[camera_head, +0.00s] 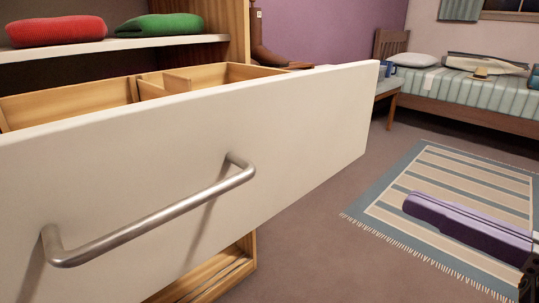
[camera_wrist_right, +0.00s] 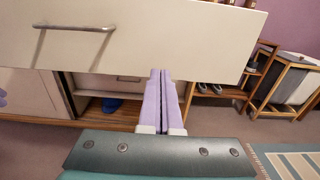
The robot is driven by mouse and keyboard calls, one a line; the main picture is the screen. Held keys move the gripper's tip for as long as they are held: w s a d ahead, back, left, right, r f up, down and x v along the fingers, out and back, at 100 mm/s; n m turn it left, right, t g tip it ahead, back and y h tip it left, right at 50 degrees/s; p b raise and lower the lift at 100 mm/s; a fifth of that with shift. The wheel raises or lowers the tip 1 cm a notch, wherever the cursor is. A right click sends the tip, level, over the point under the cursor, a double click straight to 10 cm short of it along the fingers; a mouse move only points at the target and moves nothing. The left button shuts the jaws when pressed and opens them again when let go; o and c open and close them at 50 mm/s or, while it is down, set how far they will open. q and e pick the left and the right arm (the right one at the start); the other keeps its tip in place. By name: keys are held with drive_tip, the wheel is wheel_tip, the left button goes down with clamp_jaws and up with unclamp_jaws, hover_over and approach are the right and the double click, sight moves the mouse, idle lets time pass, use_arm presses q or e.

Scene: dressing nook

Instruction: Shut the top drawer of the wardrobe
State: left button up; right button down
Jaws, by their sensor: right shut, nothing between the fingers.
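The wardrobe's top drawer stands pulled out, its cream front (camera_head: 300,130) crossing much of the head view. A grey metal bar handle (camera_head: 150,215) is fixed to that front. Behind it the wooden compartments (camera_head: 105,97) show and look empty. My right gripper (camera_head: 412,205) is at the right, over the striped rug in the picture, apart from the handle. In the right wrist view its purple fingers (camera_wrist_right: 160,73) are together and empty, in front of the lower part of the drawer front (camera_wrist_right: 190,35). The handle (camera_wrist_right: 75,28) is to their left there. My left gripper is not seen.
A shelf above the drawer (camera_head: 130,45) holds a red folded cloth (camera_head: 55,31) and a green one (camera_head: 160,24). A bed (camera_head: 460,90) and rug (camera_head: 440,165) are at the right. In the wrist view a laundry hamper (camera_wrist_right: 290,85) stands right. Floor before the drawer is clear.

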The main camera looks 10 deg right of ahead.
drive_tip(key=b, duration=0.1)
approach(294, 154)
drive_tip(key=x, duration=0.5)
drive_tip(key=shift+w+a, duration=0.1)
drive_tip(key=shift+x, duration=0.75)
drive_tip(key=shift+w, duration=0.1)
